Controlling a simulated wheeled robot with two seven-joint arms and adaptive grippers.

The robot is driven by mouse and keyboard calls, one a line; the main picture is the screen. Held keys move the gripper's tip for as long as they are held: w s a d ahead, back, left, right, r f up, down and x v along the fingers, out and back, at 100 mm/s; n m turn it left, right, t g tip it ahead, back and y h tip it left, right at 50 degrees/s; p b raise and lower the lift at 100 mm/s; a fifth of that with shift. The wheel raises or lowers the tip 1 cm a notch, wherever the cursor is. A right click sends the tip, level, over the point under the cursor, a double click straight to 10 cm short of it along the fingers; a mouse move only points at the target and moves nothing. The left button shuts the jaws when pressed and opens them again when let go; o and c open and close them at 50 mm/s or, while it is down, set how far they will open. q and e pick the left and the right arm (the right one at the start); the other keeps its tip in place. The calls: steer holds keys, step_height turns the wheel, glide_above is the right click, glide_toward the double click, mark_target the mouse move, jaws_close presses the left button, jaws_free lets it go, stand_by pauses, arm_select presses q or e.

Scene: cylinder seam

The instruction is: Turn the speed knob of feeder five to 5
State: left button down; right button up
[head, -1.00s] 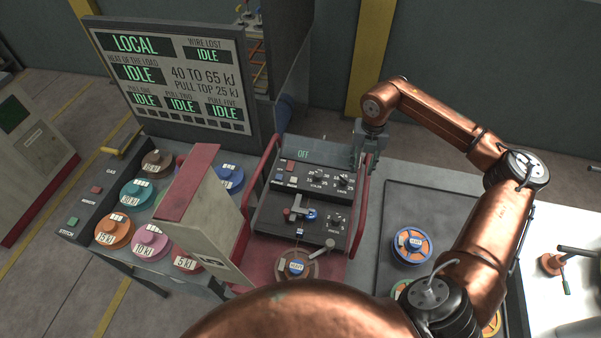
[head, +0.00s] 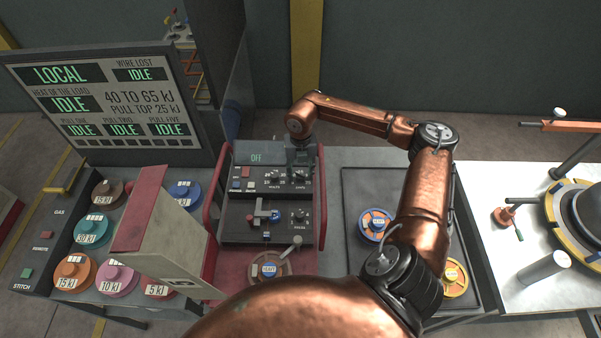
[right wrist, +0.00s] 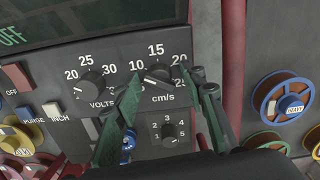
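The control panel (head: 245,205) between red side rails has a cm/s knob (right wrist: 157,77), taken as the speed knob. In the right wrist view its scale shows 10, 15 and 20; the lower left part is hidden by a finger, and its exact setting is hard to read. My right gripper (right wrist: 163,84) is open, with one finger on each side of this knob; contact cannot be told. In the head view the right gripper (head: 301,157) is over the panel's upper right corner. My left gripper is not in view.
The volts knob (right wrist: 94,90) is left of the cm/s knob, and a small knob (right wrist: 170,131) numbered 1 to 5 is just below. PURGE and INCH (right wrist: 52,111) buttons sit farther left. A red rail (right wrist: 232,60) and spools (right wrist: 283,98) stand to the right.

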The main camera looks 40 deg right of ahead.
steer(key=c, duration=1)
steer(key=n+b, duration=0.3)
steer(key=n, duration=0.2)
steer(key=n+b, duration=0.1)
steer(key=n, duration=0.2)
steer(key=shift+n, duration=0.4)
steer(key=shift+n+b, duration=0.75)
steer(key=shift+n, duration=0.75)
jaws_close()
steer(key=shift+r, duration=0.1)
steer(key=o, duration=1)
jaws_free()
